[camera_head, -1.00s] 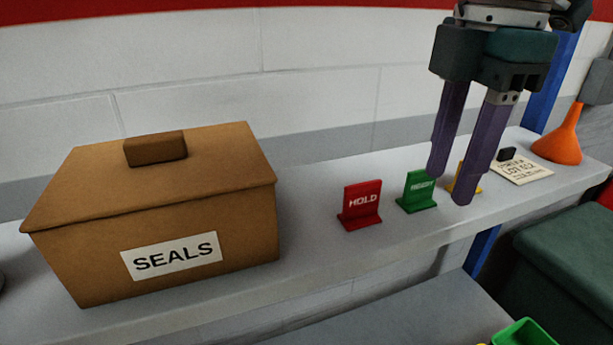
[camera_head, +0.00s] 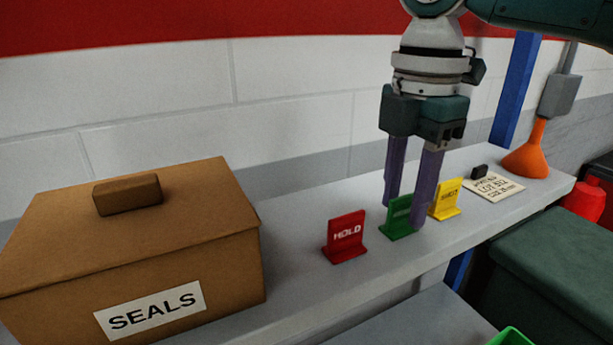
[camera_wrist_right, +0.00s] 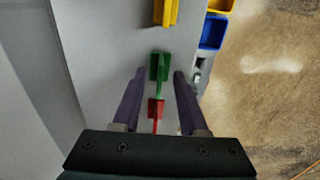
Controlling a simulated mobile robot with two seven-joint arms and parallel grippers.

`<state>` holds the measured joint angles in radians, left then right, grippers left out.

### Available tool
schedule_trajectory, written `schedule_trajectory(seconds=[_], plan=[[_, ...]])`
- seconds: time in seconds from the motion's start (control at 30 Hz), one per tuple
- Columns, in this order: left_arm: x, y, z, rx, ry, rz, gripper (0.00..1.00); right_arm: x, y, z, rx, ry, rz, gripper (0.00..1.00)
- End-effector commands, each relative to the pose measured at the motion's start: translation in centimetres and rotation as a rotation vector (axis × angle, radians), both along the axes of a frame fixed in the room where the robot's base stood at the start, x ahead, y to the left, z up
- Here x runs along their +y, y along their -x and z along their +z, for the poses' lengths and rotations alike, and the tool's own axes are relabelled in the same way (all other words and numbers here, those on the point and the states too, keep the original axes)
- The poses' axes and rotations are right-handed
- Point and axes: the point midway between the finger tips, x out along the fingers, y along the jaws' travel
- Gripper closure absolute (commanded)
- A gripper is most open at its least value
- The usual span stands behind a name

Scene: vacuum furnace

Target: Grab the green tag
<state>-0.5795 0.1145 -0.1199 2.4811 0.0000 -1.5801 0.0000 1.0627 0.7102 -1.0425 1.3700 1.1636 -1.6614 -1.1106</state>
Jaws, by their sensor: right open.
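The green tag (camera_head: 398,218) stands upright on the grey shelf, between a red HOLD tag (camera_head: 345,237) and a yellow tag (camera_head: 445,199). My right gripper (camera_head: 402,217) is open and points down, with its purple fingers on either side of the green tag in the head view. One finger partly covers the tag's right side. In the right wrist view the green tag (camera_wrist_right: 159,67) lies ahead between the fingertips, and the red tag (camera_wrist_right: 156,108) shows between the fingers. I cannot tell whether a finger touches the green tag. My left gripper is not in view.
A brown SEALS box (camera_head: 140,250) fills the shelf (camera_head: 300,285) at the left. A paper card (camera_head: 493,187) and an orange funnel (camera_head: 528,155) are at the right end. A wall runs behind the shelf. Blue (camera_wrist_right: 214,31) and yellow bins show beside it in the wrist view.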

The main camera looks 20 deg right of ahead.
Motion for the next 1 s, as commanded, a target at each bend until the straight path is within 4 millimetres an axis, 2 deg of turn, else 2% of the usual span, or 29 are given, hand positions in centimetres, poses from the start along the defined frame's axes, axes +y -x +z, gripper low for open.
schedule_trajectory(seconds=[0.13, 0.37, 0.73, 1.0], plan=[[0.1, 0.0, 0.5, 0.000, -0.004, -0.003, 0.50, 0.0, 0.1, -1.3, 0.001, 0.001, 0.000, 0.57], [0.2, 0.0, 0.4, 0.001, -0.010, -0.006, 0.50, 0.0, 0.0, -1.5, -0.001, 0.001, 0.000, 0.59], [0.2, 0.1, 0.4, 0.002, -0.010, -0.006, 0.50, 0.0, 0.0, -1.4, -0.002, 0.001, 0.000, 1.00], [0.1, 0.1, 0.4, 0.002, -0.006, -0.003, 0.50, 0.0, 0.0, -1.4, -0.002, 0.001, -0.001, 1.00]])
